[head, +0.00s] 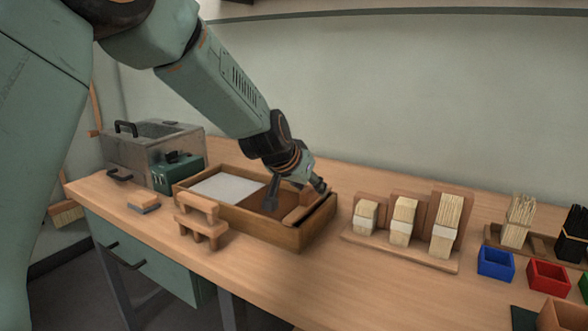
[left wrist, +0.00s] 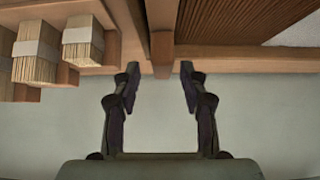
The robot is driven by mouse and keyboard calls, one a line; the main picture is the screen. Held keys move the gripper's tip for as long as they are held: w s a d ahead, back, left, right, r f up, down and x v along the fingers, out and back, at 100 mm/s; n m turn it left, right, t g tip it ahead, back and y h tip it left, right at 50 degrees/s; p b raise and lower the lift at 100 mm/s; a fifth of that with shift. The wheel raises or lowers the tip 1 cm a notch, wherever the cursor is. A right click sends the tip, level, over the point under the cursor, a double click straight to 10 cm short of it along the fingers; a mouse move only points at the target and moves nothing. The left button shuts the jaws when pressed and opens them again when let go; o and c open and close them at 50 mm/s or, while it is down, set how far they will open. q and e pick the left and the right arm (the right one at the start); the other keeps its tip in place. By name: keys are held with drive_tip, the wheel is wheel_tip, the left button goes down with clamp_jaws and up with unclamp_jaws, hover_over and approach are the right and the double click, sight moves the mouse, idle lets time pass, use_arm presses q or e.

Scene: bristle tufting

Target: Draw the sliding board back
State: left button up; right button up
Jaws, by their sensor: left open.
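A low wooden tray (head: 245,222) stands on the bench. A flat brown board with a ridged face (left wrist: 240,20) lies in its right part; I take it for the sliding board, and it also shows in the head view (head: 258,200). A pale sheet (head: 226,186) lies in the left part. My left gripper (head: 295,196) is over the tray's right end, its fingers apart. In the left wrist view the open fingers (left wrist: 160,72) are on either side of a wooden end piece (left wrist: 162,55), with gaps on both sides. My right gripper is not in view.
A rack of bristle bundles (head: 404,245) stands right of the tray. Blue (head: 496,264) and red (head: 548,276) boxes stand farther right. A small wooden stand (head: 202,228) is before the tray; a grey case (head: 150,145) is behind left. The front bench middle is clear.

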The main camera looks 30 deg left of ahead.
use_arm(q)
drive_tip(key=v, duration=1)
drive_tip(key=shift+f, duration=0.15)
idle(0.6)
